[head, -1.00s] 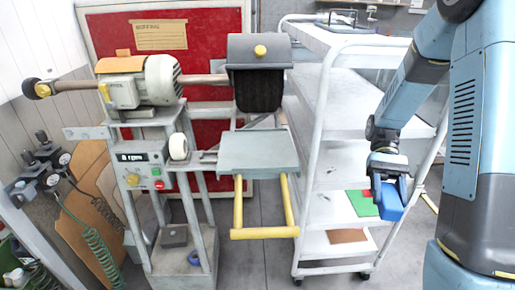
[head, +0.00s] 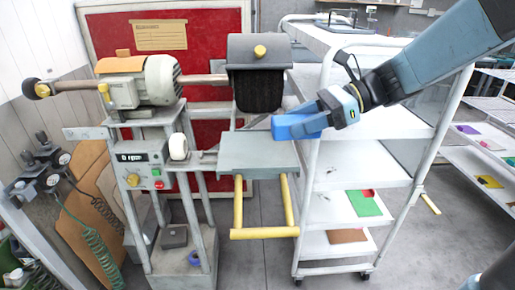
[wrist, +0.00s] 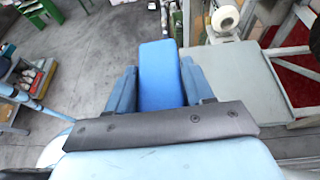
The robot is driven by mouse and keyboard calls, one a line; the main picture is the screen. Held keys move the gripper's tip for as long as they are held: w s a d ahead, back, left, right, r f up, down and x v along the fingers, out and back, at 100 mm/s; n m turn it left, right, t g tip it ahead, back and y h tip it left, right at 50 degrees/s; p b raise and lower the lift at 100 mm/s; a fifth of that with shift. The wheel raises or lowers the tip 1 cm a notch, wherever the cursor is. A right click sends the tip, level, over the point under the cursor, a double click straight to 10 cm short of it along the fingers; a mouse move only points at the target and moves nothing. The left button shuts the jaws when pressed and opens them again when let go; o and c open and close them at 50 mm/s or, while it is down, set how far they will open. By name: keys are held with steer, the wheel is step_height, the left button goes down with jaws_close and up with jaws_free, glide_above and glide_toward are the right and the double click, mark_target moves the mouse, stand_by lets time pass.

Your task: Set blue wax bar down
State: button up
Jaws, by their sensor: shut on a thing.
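The blue wax bar (head: 298,124) is held in my gripper (head: 325,108), just above and at the right end of the grey work rest (head: 258,162) of the buffing machine in the head view. In the wrist view the blue wax bar (wrist: 161,72) sits between the two fingers of my gripper (wrist: 160,92), which is shut on it. The grey work rest (wrist: 235,92) lies to the right of the bar in the wrist view. I cannot tell whether the bar is over the rest's edge or beside it.
The dark buffing brush (head: 259,90) hangs under its hood above the rest. A white shelf cart (head: 335,150) stands right beside the rest, carrying a green sheet (head: 363,203) and a red piece. A yellow bar frame (head: 264,233) juts out below the rest.

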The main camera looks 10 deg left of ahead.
steer(key=shift+w+a+r+t, duration=0.1)
steer(key=shift+a+r+t, duration=0.1)
steer(key=shift+r, duration=0.25)
steer(key=shift+w+a+r+t, duration=0.1)
steer(key=shift+a+r+t, duration=0.1)
steer(key=shift+r, duration=0.2)
steer(key=w+a+f, duration=0.4)
steer(key=w+a, duration=0.2)
steer(key=w, duration=0.1)
glide_above(260, 147)
steer(key=shift+m, duration=0.3)
steer(key=f, duration=0.4)
steer(key=shift+s+d+f, duration=0.35)
steer(key=shift+s+f, duration=0.05)
steer(key=shift+w+a+f, duration=0.25)
steer(key=shift+f, duration=1.8)
steer(key=o, duration=1.1)
